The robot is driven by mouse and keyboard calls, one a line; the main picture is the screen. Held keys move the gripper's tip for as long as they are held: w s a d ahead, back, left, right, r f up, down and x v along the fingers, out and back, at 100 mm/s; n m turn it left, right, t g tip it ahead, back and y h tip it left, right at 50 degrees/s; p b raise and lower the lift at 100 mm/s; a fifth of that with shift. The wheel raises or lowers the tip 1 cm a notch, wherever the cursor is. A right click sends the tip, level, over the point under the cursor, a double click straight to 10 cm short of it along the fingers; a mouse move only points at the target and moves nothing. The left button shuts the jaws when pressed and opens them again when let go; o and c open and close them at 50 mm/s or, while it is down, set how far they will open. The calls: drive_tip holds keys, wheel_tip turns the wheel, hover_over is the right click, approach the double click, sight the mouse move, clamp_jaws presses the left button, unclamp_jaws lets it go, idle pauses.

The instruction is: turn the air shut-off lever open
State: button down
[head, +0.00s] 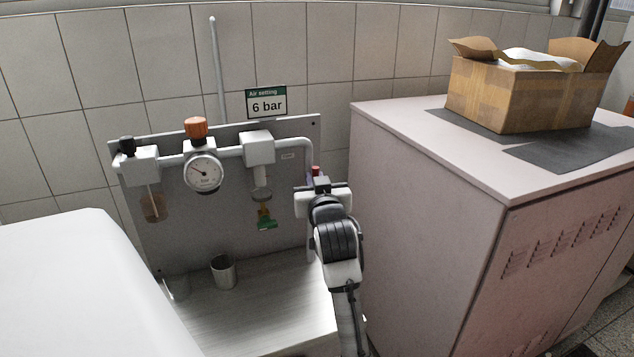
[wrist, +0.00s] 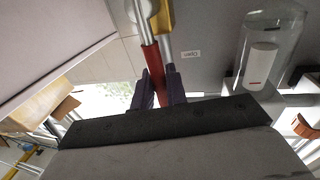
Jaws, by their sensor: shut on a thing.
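The air shut-off lever has a red handle (wrist: 152,62); its red end also shows at the right of the panel in the head view (head: 316,170). In the wrist view it runs beside a silver pipe, near a yellow valve body (wrist: 164,18). My gripper (wrist: 158,92) is shut on the red handle, which passes between its dark purple fingers. In the head view my gripper (head: 314,180) is at the panel's right edge, and my arm hides the valve body and most of the lever.
The grey panel (head: 215,245) carries a gauge (head: 203,173), an orange knob (head: 196,128) and a filter bowl (head: 153,205). A "6 bar" sign (head: 266,102) is above it. A metal cup (head: 223,271) stands below. A pinkish cabinet (head: 430,240) with a cardboard box (head: 525,92) is close on the right.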

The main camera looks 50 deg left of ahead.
drive_tip(key=shift+s, duration=0.1)
drive_tip(key=c, duration=1.5)
unclamp_jaws()
drive_tip(key=b+v, duration=0.3)
drive_tip(key=v, duration=1)
drive_tip(key=shift+s+d, duration=0.2)
drive_tip(key=shift+d, duration=0.1)
